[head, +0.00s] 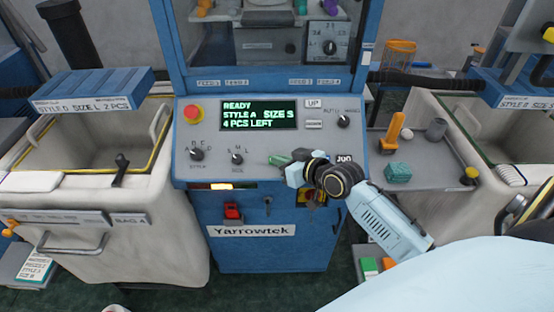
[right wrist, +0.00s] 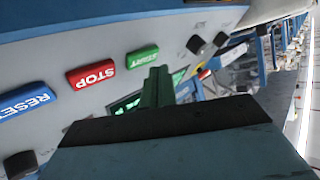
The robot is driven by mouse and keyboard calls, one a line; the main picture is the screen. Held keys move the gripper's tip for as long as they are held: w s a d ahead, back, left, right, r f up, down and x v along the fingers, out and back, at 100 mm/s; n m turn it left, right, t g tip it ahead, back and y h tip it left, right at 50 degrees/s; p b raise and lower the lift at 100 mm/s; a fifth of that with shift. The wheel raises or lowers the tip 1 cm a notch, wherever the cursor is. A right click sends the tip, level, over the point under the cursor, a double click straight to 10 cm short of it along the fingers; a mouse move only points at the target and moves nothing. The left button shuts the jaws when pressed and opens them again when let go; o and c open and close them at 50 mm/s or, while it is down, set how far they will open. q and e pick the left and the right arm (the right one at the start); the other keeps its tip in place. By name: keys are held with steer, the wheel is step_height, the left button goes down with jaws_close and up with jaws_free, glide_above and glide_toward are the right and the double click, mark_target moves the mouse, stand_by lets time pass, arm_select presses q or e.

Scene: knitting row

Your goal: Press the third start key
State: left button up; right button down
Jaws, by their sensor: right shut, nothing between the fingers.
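The blue Yarrowtek machine (head: 265,245) stands in the middle of the head view, with a grey sloping control panel (head: 215,140). My right gripper (head: 279,160) is over the lower middle of the panel, its green fingers shut and empty. In the right wrist view the shut fingers (right wrist: 157,88) end just beside the green START key (right wrist: 142,57). I cannot tell whether they touch the panel. The red STOP key (right wrist: 91,74) and blue RESET key (right wrist: 25,99) sit in line with START. In the head view my gripper and arm hide these keys. My left gripper is not in view.
The panel screen (head: 259,115) reads READY, STYLE A, SIZE S. A red emergency button (head: 192,113) and knobs (head: 197,154) are at left. Pale bins (head: 75,245) flank the machine. A grey side shelf (head: 440,172) holds small items at right.

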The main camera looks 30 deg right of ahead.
steer(key=shift+w+f, duration=0.1)
stand_by(0.4)
steer(key=shift+w+d+f, duration=0.15)
steer(key=shift+f, duration=0.1)
